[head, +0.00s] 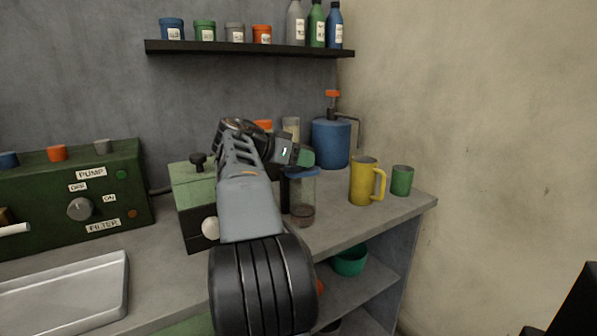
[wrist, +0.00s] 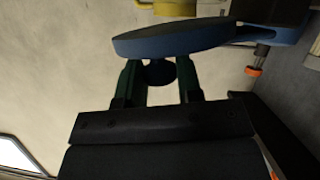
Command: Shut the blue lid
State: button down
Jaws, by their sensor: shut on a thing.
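The blue lid (head: 303,173) shows at the mouth of a clear jar (head: 302,198) with dark contents at its bottom. My gripper (head: 300,157) reaches over the jar from the left, and its green fingers are at the lid. In the wrist view the lid (wrist: 170,40) is a wide blue disc seen nearly edge-on, and its round knob (wrist: 160,72) is between my two fingers (wrist: 159,82). The gripper is shut on the lid. My arm hides part of the jar's left side, and I cannot tell whether the lid touches the rim.
A yellow mug (head: 362,184) and a green cup (head: 402,181) stand right of the jar. A blue canister (head: 330,143) stands behind. A green-topped box (head: 193,190) and a green control panel (head: 80,188) are left. A shelf (head: 245,48) with pots and bottles hangs above.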

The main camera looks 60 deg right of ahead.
jog(key=shift+s+a+f+m+b, duration=0.1)
jog(key=shift+s+f+m+b, duration=0.15)
jog(key=shift+f+b, duration=0.55)
jog(key=shift+b, duration=0.3)
jog(key=shift+s+a+f+b, duration=0.1)
jog(key=shift+s+b, duration=0.05)
jog(key=shift+b, duration=0.15)
jog(key=c, duration=0.8)
grip_release()
jog(key=r+p, duration=0.1)
jog(key=r, duration=0.1)
jog(key=r+p, duration=0.1)
jog(key=r, duration=0.1)
jog(key=shift+s+a+r+p, duration=0.2)
jog(key=shift+r+p, duration=0.05)
jog(key=shift+p, duration=0.15)
jog(key=s+a+r+p, duration=0.2)
jog(key=s+a+r, duration=0.5)
jog(key=a, duration=0.4)
jog(key=shift+s+r+p, duration=0.3)
jog(key=shift+r+p, duration=0.1)
jog(key=shift+r, duration=0.45)
